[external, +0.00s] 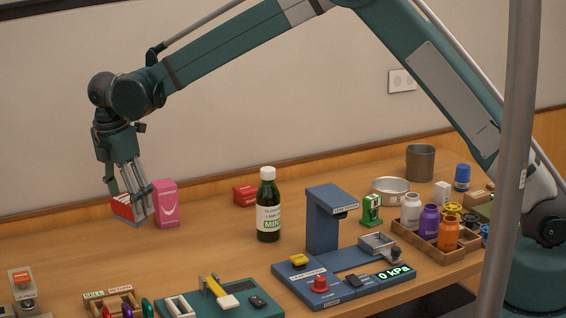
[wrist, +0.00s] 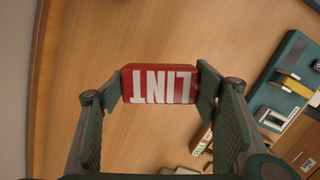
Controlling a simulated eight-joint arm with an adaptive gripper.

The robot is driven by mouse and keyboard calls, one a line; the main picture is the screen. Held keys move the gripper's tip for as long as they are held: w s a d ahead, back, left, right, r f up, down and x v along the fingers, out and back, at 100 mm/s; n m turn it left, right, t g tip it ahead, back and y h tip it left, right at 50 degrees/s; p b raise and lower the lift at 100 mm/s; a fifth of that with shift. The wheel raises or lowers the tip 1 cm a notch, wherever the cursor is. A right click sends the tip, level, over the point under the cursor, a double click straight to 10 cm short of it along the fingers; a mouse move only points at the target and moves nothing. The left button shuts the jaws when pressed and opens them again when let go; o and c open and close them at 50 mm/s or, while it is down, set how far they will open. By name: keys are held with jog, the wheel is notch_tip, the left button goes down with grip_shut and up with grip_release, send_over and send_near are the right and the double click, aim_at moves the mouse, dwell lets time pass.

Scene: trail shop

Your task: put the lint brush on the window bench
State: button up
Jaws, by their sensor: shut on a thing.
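The lint brush (wrist: 158,85) is a red block with white "LINT" lettering, upside down in the wrist view. In the external view it shows as a red and white piece (external: 122,208) at the left, partly hidden by the fingers. My gripper (external: 130,207) points down and is shut on it, with one finger pad on each end in the wrist view. The brush is at or a little above the wooden worktop (external: 215,238); I cannot tell whether it touches. I cannot tell which surface is the window bench.
A pink box (external: 166,204) stands close to the right of my gripper. A green bottle (external: 268,208) and a blue device (external: 322,225) stand mid-table. A teal board (external: 250,312) and a small rack (external: 112,299) are in front. Bare wood lies between them.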

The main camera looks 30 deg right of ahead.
jog(key=shift+f, duration=3.15)
jog(key=shift+f, duration=0.1)
jog(key=shift+f, duration=1.75)
jog(key=shift+f, duration=0.15)
jog(key=o, duration=0.9)
jog(key=shift+r, duration=0.2)
jog(key=r, duration=0.4)
jog(key=a+r, duration=0.1)
jog(key=r, duration=0.6)
jog(key=shift+s+a+r, duration=0.3)
jog(key=shift+r, duration=0.1)
